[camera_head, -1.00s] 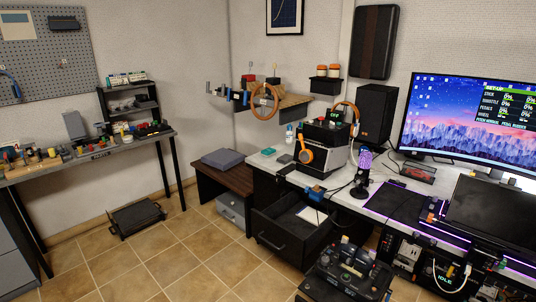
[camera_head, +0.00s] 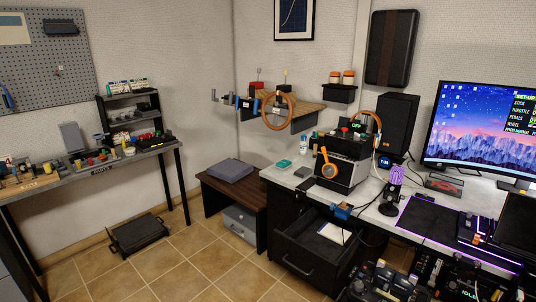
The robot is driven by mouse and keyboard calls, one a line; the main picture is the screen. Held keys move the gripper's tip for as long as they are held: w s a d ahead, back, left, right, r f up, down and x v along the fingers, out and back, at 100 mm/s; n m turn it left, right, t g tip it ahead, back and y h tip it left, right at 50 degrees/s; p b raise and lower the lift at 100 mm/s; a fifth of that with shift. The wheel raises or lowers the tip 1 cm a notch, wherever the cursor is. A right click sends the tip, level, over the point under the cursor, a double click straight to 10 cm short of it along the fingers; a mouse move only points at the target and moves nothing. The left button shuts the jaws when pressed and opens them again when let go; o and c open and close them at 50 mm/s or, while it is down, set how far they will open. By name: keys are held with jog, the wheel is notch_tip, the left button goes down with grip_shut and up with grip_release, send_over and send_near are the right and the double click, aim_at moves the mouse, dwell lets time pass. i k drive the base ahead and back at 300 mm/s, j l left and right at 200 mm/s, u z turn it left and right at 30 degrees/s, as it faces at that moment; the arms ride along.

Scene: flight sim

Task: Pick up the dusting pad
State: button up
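I cannot say for sure which thing is the dusting pad. A small flat teal block (camera_head: 283,163) lies on the left end of the white desk (camera_head: 300,178); it may be the pad, but it is too small to tell. A small blue object (camera_head: 341,211) sits at the desk's front edge above the open drawer; I cannot tell what it is. My gripper is not in view.
An open black drawer (camera_head: 311,262) juts from the desk, with a white sheet inside. A low brown table (camera_head: 243,196) bears a grey-blue flat case (camera_head: 229,171). A workbench (camera_head: 92,168) stands at left, with a black tray (camera_head: 137,235) on the floor. Tiled floor between is free.

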aim_at(284, 164)
jog(key=i+j+u, duration=0.4)
jog(key=i, duration=0.45)
jog(key=i+u, duration=0.35)
jog(key=i, duration=0.5)
jog(key=i+z, duration=0.1)
jog(key=i, duration=0.45)
jog(key=i+j+z, duration=0.1)
jog(key=i, duration=0.45)
jog(key=i+j+z, duration=0.1)
jog(key=i, duration=0.45)
jog(key=i+j+z, duration=0.1)
jog(key=i, duration=0.45)
jog(key=j, duration=0.1)
